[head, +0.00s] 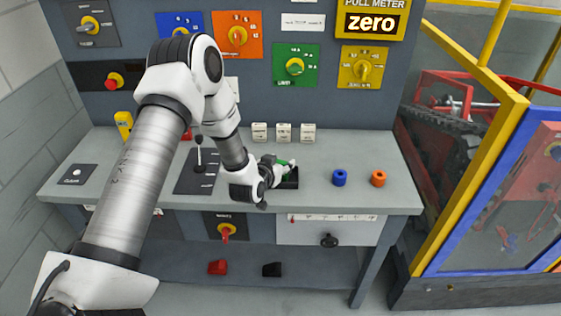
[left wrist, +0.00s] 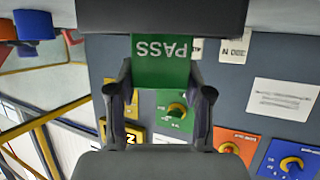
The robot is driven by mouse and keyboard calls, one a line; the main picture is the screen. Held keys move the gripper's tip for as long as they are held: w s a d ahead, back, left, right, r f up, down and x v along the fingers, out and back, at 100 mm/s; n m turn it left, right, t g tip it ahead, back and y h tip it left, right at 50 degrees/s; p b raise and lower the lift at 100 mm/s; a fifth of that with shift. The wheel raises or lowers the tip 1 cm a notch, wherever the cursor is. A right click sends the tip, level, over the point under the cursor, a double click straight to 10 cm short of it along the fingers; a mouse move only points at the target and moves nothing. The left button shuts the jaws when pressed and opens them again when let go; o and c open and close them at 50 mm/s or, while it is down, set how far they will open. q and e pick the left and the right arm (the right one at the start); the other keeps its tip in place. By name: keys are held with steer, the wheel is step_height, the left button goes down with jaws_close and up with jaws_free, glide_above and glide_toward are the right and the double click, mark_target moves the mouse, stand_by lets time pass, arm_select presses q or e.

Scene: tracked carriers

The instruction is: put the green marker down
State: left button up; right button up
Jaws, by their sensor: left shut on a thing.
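The green marker (left wrist: 162,60) is a flat green piece with the word PASS, seen upside down in the left wrist view. My left gripper (left wrist: 160,80) is shut on it, one finger at each side. Whether the marker touches the tray, I cannot tell. My right gripper is not in view.
A lever plate (head: 198,172) lies left. A panel with knobs (head: 295,66) rises behind.

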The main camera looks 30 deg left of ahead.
arm_select(q)
steer(key=shift+s+f, duration=0.1)
steer(key=shift+f, duration=0.1)
steer(key=o, duration=1.1)
steer(key=shift+o, duration=0.2)
steer(key=shift+r, duration=0.3)
steer(key=shift+s, duration=0.25)
steer(key=b+v, duration=0.2)
steer(key=v, duration=0.9)
steer(key=s+d+f+m+g+h, duration=0.1)
steer(key=s+d+f+g, duration=0.3)
steer(key=s+f, duration=0.3)
steer(key=s+d+f+g+h, duration=0.1)
steer(key=s+d+f+g, duration=0.3)
steer(key=f, duration=0.5)
steer(key=s+d+f+g, duration=0.2)
steer(key=s+f, duration=0.2)
steer(key=s, duration=0.4)
steer(key=s+d+f+g, duration=0.2)
steer(key=s+f+g, duration=0.1)
steer(key=s, duration=0.5)
steer(key=shift+f, duration=0.55)
